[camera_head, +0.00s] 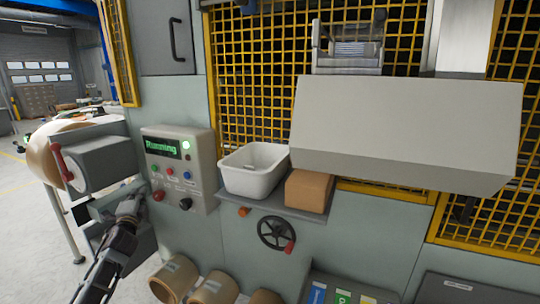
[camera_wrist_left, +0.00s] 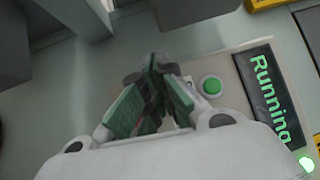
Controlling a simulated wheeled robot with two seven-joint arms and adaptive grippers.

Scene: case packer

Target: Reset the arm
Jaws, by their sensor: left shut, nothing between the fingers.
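My left gripper (camera_head: 130,207) shows at the lower left of the head view, in front of the machine and just left of the control panel (camera_head: 205,150). In the left wrist view, its green-padded fingers (camera_wrist_left: 155,95) are together with nothing between them. The panel's green button (camera_wrist_left: 212,85) is beside the fingertips in that view; I cannot tell the exact gap. The panel display (camera_head: 164,147) reads "Running", and a green lamp (camera_wrist_left: 308,163) is lit. My right gripper is not in view.
A white bin (camera_head: 252,172) and a brown box (camera_head: 309,191) sit on a shelf right of the panel. Below are a handwheel (camera_head: 277,233) and several cardboard rolls (camera_head: 174,278). A grey unit with a red handle (camera_head: 62,163) juts out at left. Open floor lies further left.

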